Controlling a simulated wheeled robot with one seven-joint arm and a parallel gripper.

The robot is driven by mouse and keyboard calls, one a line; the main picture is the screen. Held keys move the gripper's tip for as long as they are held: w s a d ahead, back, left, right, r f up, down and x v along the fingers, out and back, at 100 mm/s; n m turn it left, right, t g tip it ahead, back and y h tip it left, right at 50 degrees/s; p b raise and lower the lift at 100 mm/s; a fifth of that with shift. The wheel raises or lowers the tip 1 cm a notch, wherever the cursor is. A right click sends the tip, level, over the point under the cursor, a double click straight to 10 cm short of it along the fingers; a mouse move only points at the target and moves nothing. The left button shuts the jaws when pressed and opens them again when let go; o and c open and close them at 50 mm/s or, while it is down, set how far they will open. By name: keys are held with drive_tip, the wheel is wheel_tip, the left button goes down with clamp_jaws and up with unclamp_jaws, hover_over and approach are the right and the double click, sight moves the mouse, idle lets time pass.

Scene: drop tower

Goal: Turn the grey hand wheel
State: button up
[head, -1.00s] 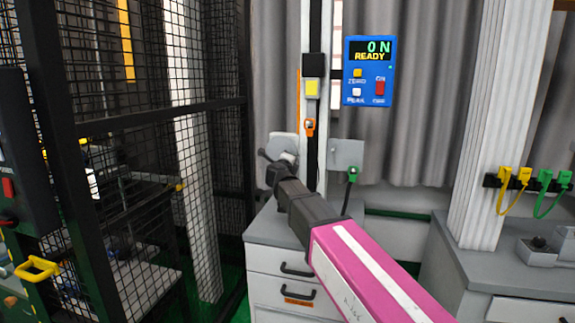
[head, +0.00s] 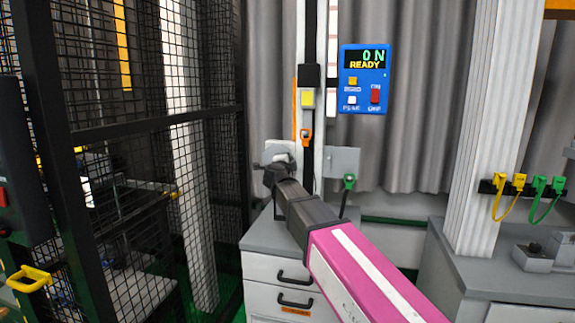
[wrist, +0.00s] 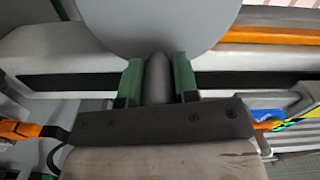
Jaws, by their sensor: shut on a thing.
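The grey hand wheel (wrist: 165,18) fills the top middle of the wrist view as a pale grey disc. Its dark grey rounded handle (wrist: 157,80) stands between the two green-padded fingers of my gripper (wrist: 158,82), which is shut on it. In the head view my gripper (head: 277,170) is at the wheel, at the lower part of the upright rail. There the wheel is mostly hidden behind my gripper; only a pale grey part (head: 277,149) shows above it.
A blue display box (head: 364,79) reading "0 N READY" hangs right of the rail (head: 317,60). A yellow block and an orange hook sit on the rail. A grey drawer cabinet (head: 262,239) stands below. A black mesh cage (head: 110,150) is close on the left.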

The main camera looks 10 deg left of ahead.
drive_tip(key=o, duration=0.9)
drive_tip(key=shift+s, duration=0.1)
drive_tip(key=s, duration=0.7)
drive_tip(key=s+a, duration=0.1)
drive_tip(key=s, duration=0.2)
drive_tip(key=shift+s, duration=0.3)
